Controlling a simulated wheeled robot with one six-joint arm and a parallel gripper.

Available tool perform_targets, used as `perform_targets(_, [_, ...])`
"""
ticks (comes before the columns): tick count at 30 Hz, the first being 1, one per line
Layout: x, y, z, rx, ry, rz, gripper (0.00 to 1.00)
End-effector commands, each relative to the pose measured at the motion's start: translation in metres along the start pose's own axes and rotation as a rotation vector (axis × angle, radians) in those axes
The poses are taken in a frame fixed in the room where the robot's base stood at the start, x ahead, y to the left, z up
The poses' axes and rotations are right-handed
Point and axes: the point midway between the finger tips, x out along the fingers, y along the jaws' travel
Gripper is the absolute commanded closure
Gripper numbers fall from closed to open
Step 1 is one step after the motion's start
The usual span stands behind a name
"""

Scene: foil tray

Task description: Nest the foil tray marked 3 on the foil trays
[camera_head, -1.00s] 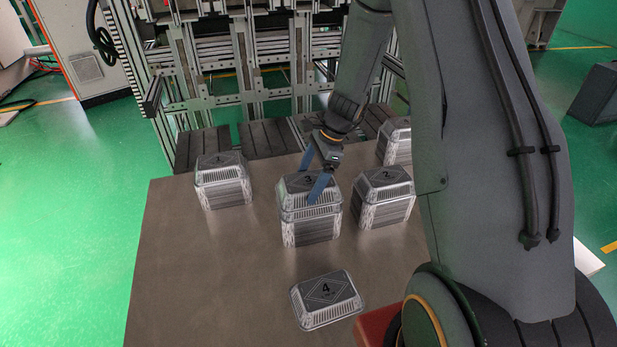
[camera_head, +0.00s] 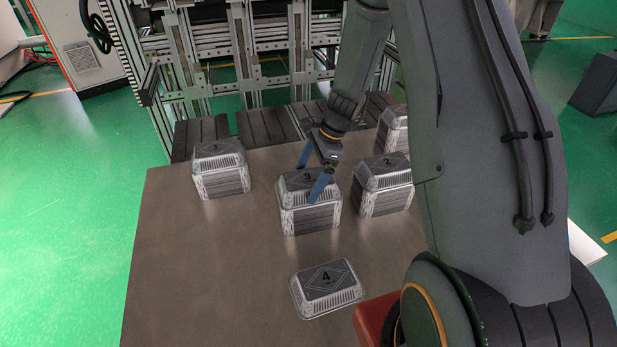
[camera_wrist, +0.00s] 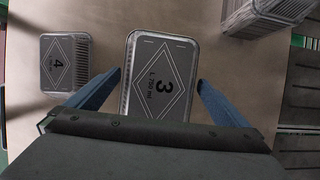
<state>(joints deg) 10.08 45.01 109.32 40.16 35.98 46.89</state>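The foil tray marked 3 (camera_head: 293,182) is a silver tray with a dark lid, held level over the middle stack of foil trays (camera_head: 312,222). My gripper (camera_head: 310,184) is shut on it, one blue finger against each long side. In the wrist view, the tray marked 3 (camera_wrist: 160,85) fills the space between the fingertips of my gripper (camera_wrist: 160,78). Its lower edge sits at the top of the stack, with no clear gap; whether it is fully seated cannot be told. The stack is hidden under it in the wrist view.
A foil tray marked 4 (camera_head: 326,288) lies alone at the front; it also shows in the wrist view (camera_wrist: 52,62). Other stacks stand at left (camera_head: 221,182), close at right (camera_head: 384,198) and back right (camera_head: 391,143). The table (camera_head: 200,270) is clear at front left.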

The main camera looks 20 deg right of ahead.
Motion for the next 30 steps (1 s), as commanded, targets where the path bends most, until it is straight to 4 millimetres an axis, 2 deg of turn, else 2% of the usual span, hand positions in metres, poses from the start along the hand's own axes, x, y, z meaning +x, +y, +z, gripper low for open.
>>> perform_targets(4, [-0.002, 0.0, 0.0, 0.0, 0.0, -0.001, 0.0])
perform_targets(7, [-0.01, -0.001, 0.0, -0.001, 0.0, -0.002, 0.0])
perform_targets(15, [-0.053, -0.001, 0.0, -0.001, 0.0, -0.003, 0.0])
perform_targets(21, [-0.074, -0.001, 0.0, 0.0, 0.0, -0.002, 0.0])
perform_targets(30, [-0.078, 0.0, 0.0, 0.001, 0.0, 0.0, 0.0])
